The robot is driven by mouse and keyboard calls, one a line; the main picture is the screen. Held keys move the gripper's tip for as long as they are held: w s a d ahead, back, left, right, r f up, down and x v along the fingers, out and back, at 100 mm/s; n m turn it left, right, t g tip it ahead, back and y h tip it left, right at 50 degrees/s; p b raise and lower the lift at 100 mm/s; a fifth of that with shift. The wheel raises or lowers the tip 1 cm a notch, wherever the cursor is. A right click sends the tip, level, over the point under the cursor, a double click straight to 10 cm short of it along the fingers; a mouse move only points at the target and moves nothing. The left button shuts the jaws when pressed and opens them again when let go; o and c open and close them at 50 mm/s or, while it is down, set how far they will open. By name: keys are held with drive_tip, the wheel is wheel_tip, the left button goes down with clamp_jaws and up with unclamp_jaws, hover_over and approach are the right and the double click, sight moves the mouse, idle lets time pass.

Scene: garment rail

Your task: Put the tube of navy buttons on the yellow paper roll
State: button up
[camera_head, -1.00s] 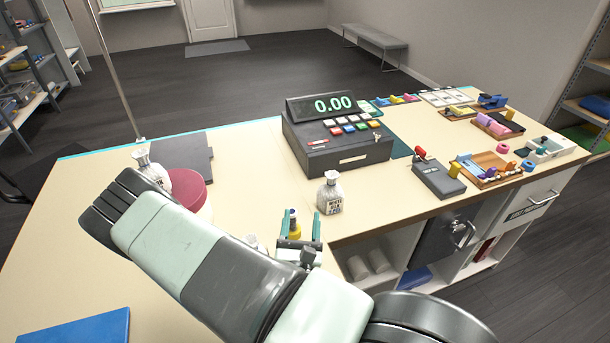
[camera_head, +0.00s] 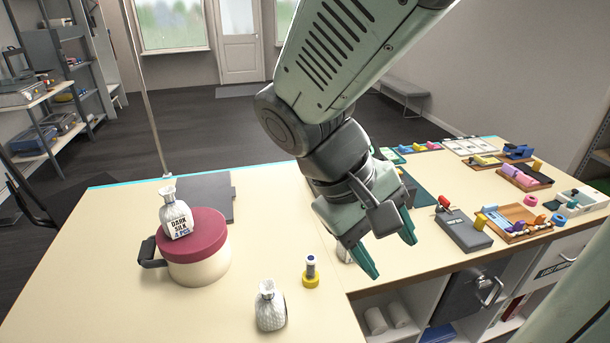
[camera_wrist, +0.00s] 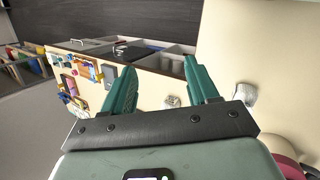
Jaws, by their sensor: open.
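In the wrist view the open fingers (camera_wrist: 162,82) point out over the counter. I cannot make out the tube or the roll in that view.
My arm hides the cash register.

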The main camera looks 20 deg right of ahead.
drive_tip(key=s+a+r+m+t+y, duration=0.1)
drive_tip(key=a+r+t+y, duration=0.4)
drive_tip(key=a+r+t, duration=0.2)
wheel_tip(320, 180, up, 2)
drive_tip(key=shift+a+r+m+y, duration=0.2)
drive_tip(key=shift+m+y, duration=0.2)
idle(0.6)
